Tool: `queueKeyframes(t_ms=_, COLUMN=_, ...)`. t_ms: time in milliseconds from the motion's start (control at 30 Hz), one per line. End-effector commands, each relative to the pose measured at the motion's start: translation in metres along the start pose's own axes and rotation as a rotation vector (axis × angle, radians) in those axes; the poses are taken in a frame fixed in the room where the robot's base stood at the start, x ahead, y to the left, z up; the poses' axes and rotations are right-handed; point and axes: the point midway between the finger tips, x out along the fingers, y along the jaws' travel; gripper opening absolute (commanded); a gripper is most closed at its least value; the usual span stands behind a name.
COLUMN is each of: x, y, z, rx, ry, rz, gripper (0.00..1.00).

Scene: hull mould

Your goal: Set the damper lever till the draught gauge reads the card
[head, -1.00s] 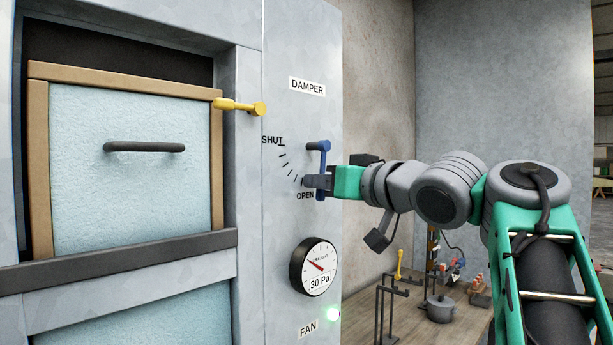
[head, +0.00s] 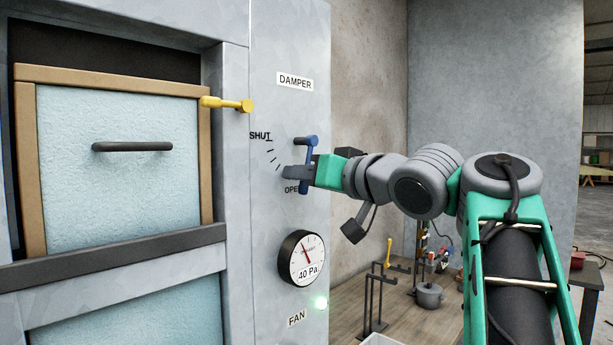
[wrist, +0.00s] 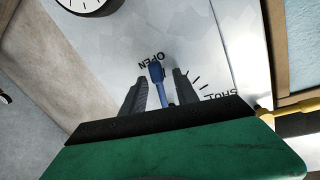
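The blue damper lever (head: 308,180) is on the grey panel, beside a scale marked SHUT at the top and OPEN at the bottom. Its arm hangs down near the OPEN end. My gripper (head: 297,172) is at the lever. In the wrist view, its two fingers (wrist: 160,92) stand apart on either side of the blue lever (wrist: 157,75), with narrow gaps visible. The round draught gauge (head: 301,257) below has a white readout of 40 Pa, and its red needle points up and left. It is partly cut off in the wrist view (wrist: 88,3). I see no separate card.
A yellow handle (head: 228,104) sticks out left of the panel, beside a framed pale blue door (head: 120,190) with a dark bar handle. A bench (head: 345,305) with a pot (head: 429,295) and stands lies below my arm.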

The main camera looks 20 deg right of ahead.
Motion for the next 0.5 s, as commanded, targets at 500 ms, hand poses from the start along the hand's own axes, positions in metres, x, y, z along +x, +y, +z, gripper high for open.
queueKeyframes(t_ms=500, x=-0.072, y=0.002, z=-0.001, rx=-0.001, ry=0.003, rz=0.006, gripper=0.36)
